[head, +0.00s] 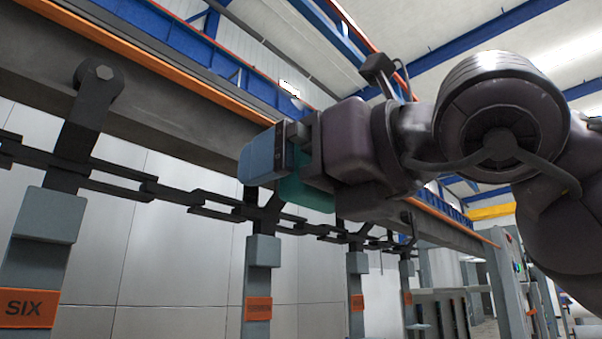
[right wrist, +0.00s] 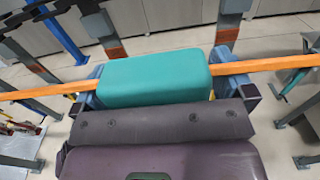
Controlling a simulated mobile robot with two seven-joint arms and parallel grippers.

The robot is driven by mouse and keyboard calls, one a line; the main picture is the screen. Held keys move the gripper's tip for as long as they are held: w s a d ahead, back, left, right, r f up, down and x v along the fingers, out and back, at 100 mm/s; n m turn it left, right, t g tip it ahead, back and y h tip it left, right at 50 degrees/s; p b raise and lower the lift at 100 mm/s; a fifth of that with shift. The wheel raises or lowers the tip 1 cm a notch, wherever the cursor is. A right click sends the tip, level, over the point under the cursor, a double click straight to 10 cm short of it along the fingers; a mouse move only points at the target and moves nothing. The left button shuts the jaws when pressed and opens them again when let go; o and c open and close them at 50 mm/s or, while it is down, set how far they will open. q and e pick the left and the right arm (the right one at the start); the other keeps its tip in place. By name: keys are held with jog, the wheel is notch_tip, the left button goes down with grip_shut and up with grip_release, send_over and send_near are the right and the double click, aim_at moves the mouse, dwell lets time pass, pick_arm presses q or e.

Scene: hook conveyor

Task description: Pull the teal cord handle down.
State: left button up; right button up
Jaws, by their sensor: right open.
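The teal handle (head: 305,192) shows in the head view just below my right gripper (head: 268,155), partly hidden by it. In the right wrist view the teal handle (right wrist: 155,78) is a rounded block lying between the blue fingers of my right gripper. The fingers stand apart at its left and right ends; I cannot tell whether they touch it. An orange strip (right wrist: 270,64) shows at both sides of the handle; I cannot tell how they are joined. My left gripper is in neither view.
A grey overhead beam (head: 150,112) with an orange edge runs across the head view. A dark chain (head: 120,175) hangs below it, carrying grey hangers (head: 262,275) with orange labels, one reading SIX (head: 25,308). A control post (head: 508,280) stands at right.

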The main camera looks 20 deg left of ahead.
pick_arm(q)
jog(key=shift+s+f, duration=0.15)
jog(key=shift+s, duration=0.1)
pick_arm(e)
jog(key=shift+c, duration=0.5)
jog(key=c, duration=1.2)
notch_tip(320, 180, down, 5)
jog(key=b, duration=0.2)
jog(key=shift+f+b, duration=0.15)
jog(key=shift+b, duration=0.15)
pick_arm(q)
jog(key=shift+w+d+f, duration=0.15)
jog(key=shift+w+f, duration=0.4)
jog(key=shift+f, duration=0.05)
pick_arm(e)
jog(key=o, duration=1.3)
